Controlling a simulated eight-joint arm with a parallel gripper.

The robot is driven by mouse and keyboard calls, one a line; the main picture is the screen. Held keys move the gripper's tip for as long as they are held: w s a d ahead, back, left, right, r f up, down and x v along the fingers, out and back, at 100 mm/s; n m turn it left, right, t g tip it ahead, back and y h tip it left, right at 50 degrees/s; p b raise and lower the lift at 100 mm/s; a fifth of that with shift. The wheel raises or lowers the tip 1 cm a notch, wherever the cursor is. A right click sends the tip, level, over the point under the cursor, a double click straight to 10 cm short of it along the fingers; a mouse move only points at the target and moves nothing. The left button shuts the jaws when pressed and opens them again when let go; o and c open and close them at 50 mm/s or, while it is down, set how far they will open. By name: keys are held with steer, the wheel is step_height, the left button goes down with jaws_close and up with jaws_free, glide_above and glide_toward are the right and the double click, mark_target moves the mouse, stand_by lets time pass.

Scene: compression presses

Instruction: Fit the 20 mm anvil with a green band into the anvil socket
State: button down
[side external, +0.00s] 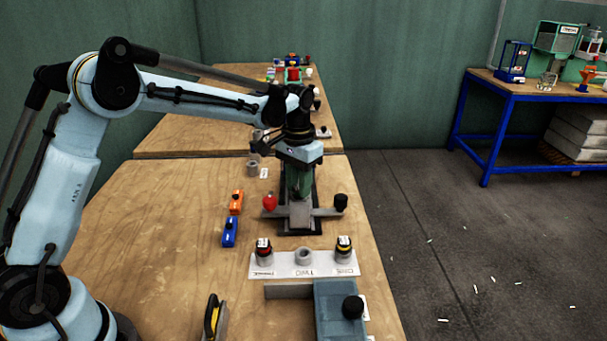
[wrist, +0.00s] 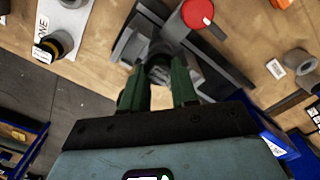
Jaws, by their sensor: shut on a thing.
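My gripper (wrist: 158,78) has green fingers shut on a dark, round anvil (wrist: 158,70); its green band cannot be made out. In the side external view my gripper (side external: 299,190) points down over the grey press (side external: 300,214), which has a red knob (side external: 269,202) at left and a black knob (side external: 340,202) at right. The anvil socket is hidden by the gripper and anvil, so I cannot tell whether the anvil touches it. A white rack (side external: 284,268) holds a red-banded anvil (side external: 263,250), an empty middle holder (side external: 304,256) and a yellow-banded anvil (side external: 344,247).
Orange (side external: 236,202) and blue (side external: 229,232) blocks lie left of the press. A grey ring (side external: 252,169) with a label stands behind. A blue-grey device with a black knob (side external: 352,307) stands in front. The table's left side has bare wood.

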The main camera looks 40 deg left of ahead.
mark_target(297, 189)
steer(key=shift+f, duration=1.05)
steer(key=c, duration=0.8)
jaws_free()
step_height(297, 189, up, 12)
steer(key=shift+s, duration=0.1)
steer(key=s+d+r+t, duration=0.15)
steer(key=s+t, duration=0.25)
steer(key=s, duration=0.6)
steer(key=s+f+t, duration=0.1)
steer(key=s, duration=0.2)
steer(key=s+f+t, duration=0.1)
steer(key=s+f, duration=0.1)
steer(key=s, duration=0.1)
steer(key=s+f+t, duration=0.1)
steer(key=s+f, duration=0.1)
steer(key=s, duration=0.1)
steer(key=shift+s+d, duration=0.3)
steer(key=shift+s, duration=0.05)
